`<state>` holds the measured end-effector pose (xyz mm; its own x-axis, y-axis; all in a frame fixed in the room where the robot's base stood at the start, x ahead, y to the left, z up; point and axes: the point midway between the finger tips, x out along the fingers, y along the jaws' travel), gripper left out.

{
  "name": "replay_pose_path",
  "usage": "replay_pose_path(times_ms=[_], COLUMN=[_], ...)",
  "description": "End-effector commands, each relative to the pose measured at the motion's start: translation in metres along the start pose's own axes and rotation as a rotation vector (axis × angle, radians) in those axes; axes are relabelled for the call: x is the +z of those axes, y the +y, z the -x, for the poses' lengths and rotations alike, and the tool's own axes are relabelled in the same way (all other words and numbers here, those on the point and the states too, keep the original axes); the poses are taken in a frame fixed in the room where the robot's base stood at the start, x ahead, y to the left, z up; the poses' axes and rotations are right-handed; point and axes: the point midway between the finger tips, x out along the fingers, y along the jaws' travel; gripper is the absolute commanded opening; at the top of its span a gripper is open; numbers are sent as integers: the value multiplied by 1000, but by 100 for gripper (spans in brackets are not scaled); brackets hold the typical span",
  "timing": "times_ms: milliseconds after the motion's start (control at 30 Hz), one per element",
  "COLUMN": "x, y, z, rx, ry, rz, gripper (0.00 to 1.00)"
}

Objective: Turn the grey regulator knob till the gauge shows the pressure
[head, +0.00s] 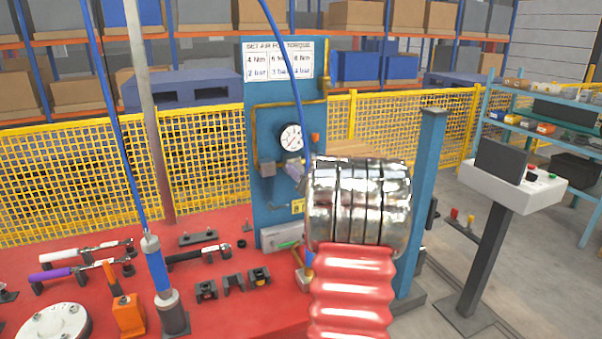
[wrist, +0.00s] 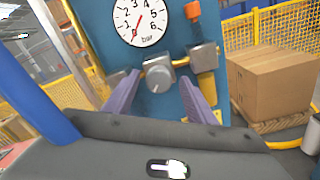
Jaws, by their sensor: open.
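The grey regulator knob (wrist: 157,78) shows in the wrist view on the blue panel, below the gauge. My gripper (wrist: 160,84) is open, with one purple-grey finger on each side of the knob; I cannot tell whether either touches it. The round white gauge (wrist: 141,18), marked in bar, has its red needle pointing down and slightly left, near the low end of the scale. The gauge (head: 291,137) is small in the head view. There my arm largely hides the gripper and the knob.
The blue panel (head: 262,215) carries a torque and pressure sign (head: 279,61). A grey block with a red-orange part (wrist: 203,55) sits right of the knob. Tools lie on the red table (head: 215,292). A blue post (head: 428,190) stands right of my arm.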

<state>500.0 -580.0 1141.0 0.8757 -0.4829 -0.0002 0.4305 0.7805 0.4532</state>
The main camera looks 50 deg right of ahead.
Motion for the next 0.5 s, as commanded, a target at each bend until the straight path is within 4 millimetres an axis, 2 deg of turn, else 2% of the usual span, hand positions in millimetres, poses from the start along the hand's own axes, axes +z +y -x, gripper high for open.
replay_pose_path(times_ms=[133,400,500], x=[0,0,0], y=[0,0,0], z=[-9,-10,-10], rx=[1,0,0], ry=[0,0,0], rz=[0,0,0], gripper=[51,51,45])
